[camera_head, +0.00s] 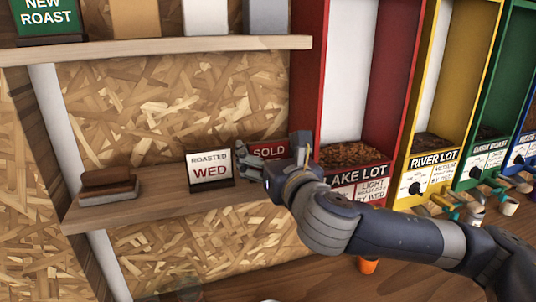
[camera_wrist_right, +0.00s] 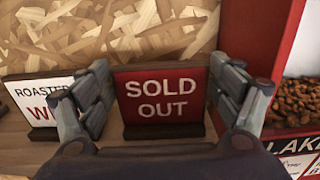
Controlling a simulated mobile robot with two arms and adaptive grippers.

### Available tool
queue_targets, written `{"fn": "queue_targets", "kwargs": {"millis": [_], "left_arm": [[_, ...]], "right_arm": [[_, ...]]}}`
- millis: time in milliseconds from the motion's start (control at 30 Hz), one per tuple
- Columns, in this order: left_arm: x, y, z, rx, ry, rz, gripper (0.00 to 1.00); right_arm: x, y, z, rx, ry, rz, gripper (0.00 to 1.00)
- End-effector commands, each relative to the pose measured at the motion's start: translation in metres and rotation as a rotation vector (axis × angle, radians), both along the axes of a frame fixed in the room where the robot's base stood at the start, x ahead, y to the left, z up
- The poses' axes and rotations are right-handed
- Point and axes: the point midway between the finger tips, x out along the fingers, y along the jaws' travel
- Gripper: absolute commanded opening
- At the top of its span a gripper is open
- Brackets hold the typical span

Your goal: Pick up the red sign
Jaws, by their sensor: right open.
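The red sign (camera_wrist_right: 162,95) reads "SOLD OUT" and stands upright in a dark base on the wooden shelf. In the head view the red sign (camera_head: 268,149) is partly hidden behind my right gripper (camera_head: 258,168). In the right wrist view my right gripper (camera_wrist_right: 163,105) is open, with one finger at each side of the sign. I cannot tell whether the fingers touch it. My left gripper is not in view.
A white "ROASTED WED" sign (camera_head: 210,170) stands close to the left of the red sign. The red bean dispenser (camera_head: 307,80) stands close on the right. An upper shelf (camera_head: 160,46) is above.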

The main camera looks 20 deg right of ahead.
Motion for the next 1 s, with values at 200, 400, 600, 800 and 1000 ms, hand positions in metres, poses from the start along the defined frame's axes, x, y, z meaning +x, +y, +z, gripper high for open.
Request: {"fn": "queue_targets", "kwargs": {"millis": [200,400,600,800,1000], "left_arm": [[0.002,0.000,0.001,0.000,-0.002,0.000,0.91],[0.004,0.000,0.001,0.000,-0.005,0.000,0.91],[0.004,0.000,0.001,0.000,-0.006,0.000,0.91],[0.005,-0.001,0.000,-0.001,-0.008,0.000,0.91],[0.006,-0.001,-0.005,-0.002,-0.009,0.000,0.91]], "right_arm": [[0.004,0.000,-0.001,0.000,0.001,0.000,0.85],[0.003,0.000,-0.001,0.000,0.001,0.000,0.53],[0.003,0.000,0.000,0.000,0.000,0.000,0.50],[0.003,0.000,0.001,0.000,-0.001,0.000,0.50],[0.003,0.000,0.014,0.002,-0.004,0.000,0.50]]}}
